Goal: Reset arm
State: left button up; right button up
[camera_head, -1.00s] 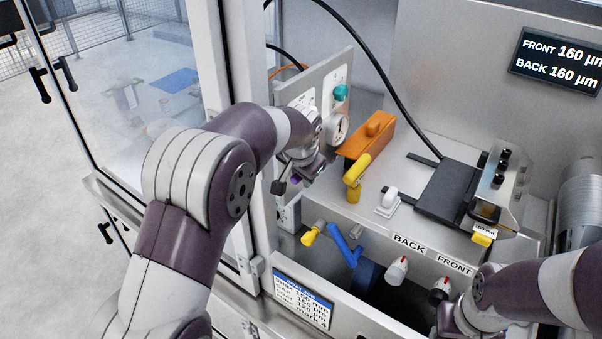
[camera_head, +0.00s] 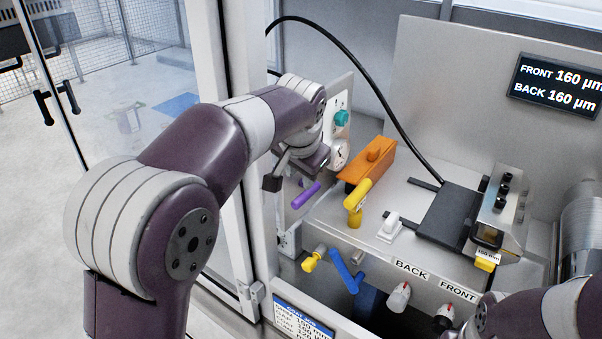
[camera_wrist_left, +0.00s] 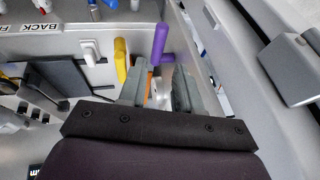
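My left arm comes in from the left in the head view. Its gripper (camera_head: 287,182) is in front of the upright panel, beside a purple handle (camera_head: 306,196). In the left wrist view the two grey fingers (camera_wrist_left: 162,84) stand apart with a gap between them. The purple handle (camera_wrist_left: 159,44) shows just beyond the fingertips, and I see nothing gripped. Part of my right arm shows at the bottom right of the head view; its gripper is out of the picture.
A yellow handle (camera_head: 358,193), an orange block (camera_head: 369,165) and a white switch (camera_head: 390,227) are right of the left gripper. A teal knob (camera_head: 341,118) and gauge (camera_head: 340,154) are on the panel. The cabinet's door post (camera_head: 213,60) stands close to the left arm.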

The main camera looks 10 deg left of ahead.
pick_arm(q)
jog(key=s+a+f+n+g+b, duration=0.1)
jog(key=s+f+b, duration=0.4)
jog(key=f, duration=0.7)
jog(key=s+a+f+n+g+b, duration=0.1)
jog(key=s+a+f+n+b, duration=0.1)
jog(key=s+f+b, duration=0.4)
jog(key=s+a+f+n+g+h+b, duration=0.1)
jog(key=s+f+b, duration=0.4)
jog(key=s+f, duration=0.6)
notch_tip(320, 180, down, 8)
jog(key=shift+a+r+n+g+b, duration=0.15)
jog(key=shift+a+n+g+b, duration=0.25)
jog(key=shift+s, duration=0.2)
